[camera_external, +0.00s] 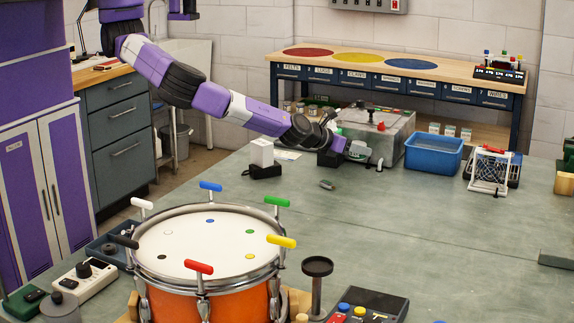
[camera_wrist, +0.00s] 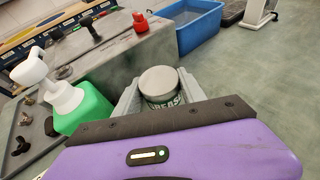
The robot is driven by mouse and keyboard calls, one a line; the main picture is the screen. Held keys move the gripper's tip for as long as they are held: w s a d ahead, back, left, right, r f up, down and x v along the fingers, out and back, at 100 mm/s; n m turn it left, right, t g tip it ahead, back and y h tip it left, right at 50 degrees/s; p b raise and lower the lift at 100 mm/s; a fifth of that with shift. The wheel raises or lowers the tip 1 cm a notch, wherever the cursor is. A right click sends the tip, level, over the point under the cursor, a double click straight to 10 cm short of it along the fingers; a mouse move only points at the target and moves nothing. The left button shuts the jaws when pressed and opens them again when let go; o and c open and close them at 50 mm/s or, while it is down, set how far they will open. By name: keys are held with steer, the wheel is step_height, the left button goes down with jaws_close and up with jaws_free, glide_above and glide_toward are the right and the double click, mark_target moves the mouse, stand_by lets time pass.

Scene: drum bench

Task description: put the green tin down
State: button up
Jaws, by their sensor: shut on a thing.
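The green tin (camera_wrist: 163,88) shows in the wrist view with a pale grey lid and a dark green label with light lettering. It sits upright between the two grey fingers of my gripper (camera_wrist: 160,97), which is shut on it. In the external view my gripper (camera_external: 334,147) is at the far side of the bench (camera_external: 400,210), just in front of a grey metal box. The tin is not clearly visible there, hidden by the gripper. I cannot tell whether its base touches the bench.
A green bottle with a white pump (camera_wrist: 83,108) stands close left of the gripper. The grey box (camera_external: 385,132) is behind, a blue bin (camera_external: 433,155) to its right. A small cylinder (camera_external: 327,184) lies nearer; the drum (camera_external: 207,250) is in front. The bench's middle right is clear.

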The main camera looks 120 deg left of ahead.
mark_target(356, 173)
steer(key=shift+f, duration=2.4)
steer(key=shift+f, duration=0.2)
steer(key=o, duration=1.4)
steer(key=shift+r, duration=0.1)
steer(key=shift+r, duration=0.2)
steer(key=v, duration=1.2)
steer(key=shift+f, duration=0.15)
